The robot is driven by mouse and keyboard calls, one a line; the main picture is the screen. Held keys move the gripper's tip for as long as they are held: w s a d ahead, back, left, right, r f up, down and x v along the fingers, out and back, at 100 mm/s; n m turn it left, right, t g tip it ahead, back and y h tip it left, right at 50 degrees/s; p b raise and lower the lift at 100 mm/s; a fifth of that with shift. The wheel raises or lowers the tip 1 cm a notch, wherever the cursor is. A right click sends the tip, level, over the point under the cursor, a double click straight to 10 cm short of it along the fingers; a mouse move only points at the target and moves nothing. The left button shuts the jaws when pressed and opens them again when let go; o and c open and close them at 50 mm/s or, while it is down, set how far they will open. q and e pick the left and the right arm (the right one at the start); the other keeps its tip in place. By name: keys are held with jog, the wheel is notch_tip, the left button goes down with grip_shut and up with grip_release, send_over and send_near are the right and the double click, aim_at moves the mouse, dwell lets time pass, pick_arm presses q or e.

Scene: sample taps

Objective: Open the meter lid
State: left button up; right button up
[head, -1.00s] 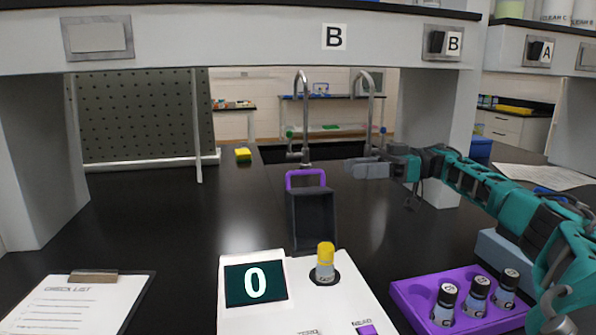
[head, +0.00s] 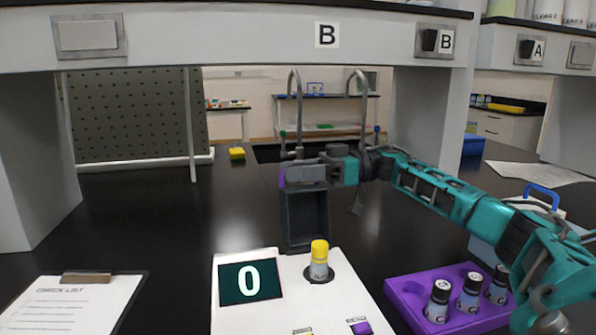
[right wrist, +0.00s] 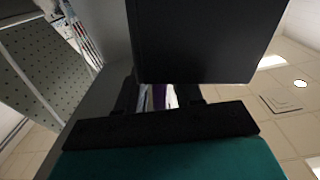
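The white meter (head: 235,320) stands at the front middle, its display reading 0. Its dark, box-like lid (head: 304,220) stands upright at the meter's back edge, hollow side facing me. A yellow-capped vial (head: 318,262) sits uncovered in the meter's round well. My right gripper (head: 298,174) is at the top of the lid, over its purple handle, which is mostly hidden. In the right wrist view the dark lid (right wrist: 200,40) fills the top middle and hides the fingertips. The fingers look apart, with a purple strip between them. My left gripper is not in view.
A purple rack (head: 405,297) with several dark-capped vials stands right of the meter, below my right arm. A clipboard (head: 70,305) lies at the left. Two curved taps (head: 296,110) stand behind the lid. The counter left of the lid is clear.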

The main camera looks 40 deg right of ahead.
grip_shut()
jog(key=shift+r, duration=0.15)
dwell(0.4)
